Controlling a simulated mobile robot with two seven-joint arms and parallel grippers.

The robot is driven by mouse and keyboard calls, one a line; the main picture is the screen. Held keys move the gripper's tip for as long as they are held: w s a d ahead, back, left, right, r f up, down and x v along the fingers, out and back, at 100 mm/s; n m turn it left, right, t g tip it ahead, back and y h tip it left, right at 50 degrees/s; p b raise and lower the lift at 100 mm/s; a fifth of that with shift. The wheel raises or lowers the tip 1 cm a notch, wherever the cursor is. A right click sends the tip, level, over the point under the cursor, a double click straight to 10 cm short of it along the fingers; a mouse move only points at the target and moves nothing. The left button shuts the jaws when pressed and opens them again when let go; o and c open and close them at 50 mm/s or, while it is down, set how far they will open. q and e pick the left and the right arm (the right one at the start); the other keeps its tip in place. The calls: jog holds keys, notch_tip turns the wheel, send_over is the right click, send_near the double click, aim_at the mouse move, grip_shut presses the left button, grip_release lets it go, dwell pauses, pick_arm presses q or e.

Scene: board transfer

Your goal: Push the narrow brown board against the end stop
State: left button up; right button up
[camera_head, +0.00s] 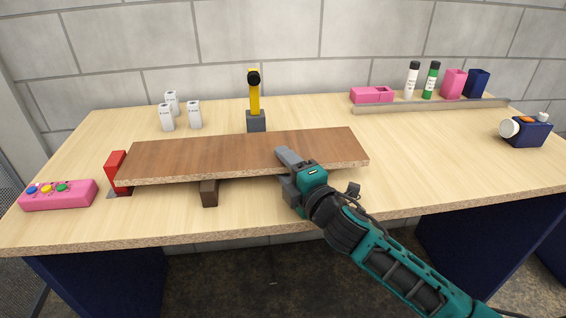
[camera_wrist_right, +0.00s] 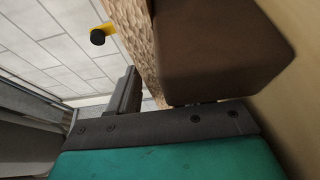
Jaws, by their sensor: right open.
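The narrow brown board (camera_head: 200,157) lies raised above the table, its rough front edge also showing in the right wrist view (camera_wrist_right: 135,35). It rests on dark brown blocks; one block (camera_head: 209,193) shows under its front, and a brown block shows close up in the right wrist view (camera_wrist_right: 220,50). The red end stop (camera_head: 116,170) stands at the board's left end; I cannot tell whether they touch. My right gripper (camera_head: 285,172) is open at the board's front edge, right of its middle, one finger over its top; the lower finger is mostly hidden. My left gripper is not in view.
A pink button box (camera_head: 58,195) stands left of the stop. White containers (camera_head: 167,118) and a yellow upright tool on a grey base (camera_head: 256,120) stand behind the board. The right tabletop is mostly clear.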

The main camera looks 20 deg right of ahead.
jog(key=shift+w+a, duration=0.1)
jog(key=shift+w, duration=0.5)
jog(key=shift+c, duration=0.2)
grip_shut()
dwell(0.4)
dwell(0.5)
jog(key=shift+o, duration=0.6)
grip_release()
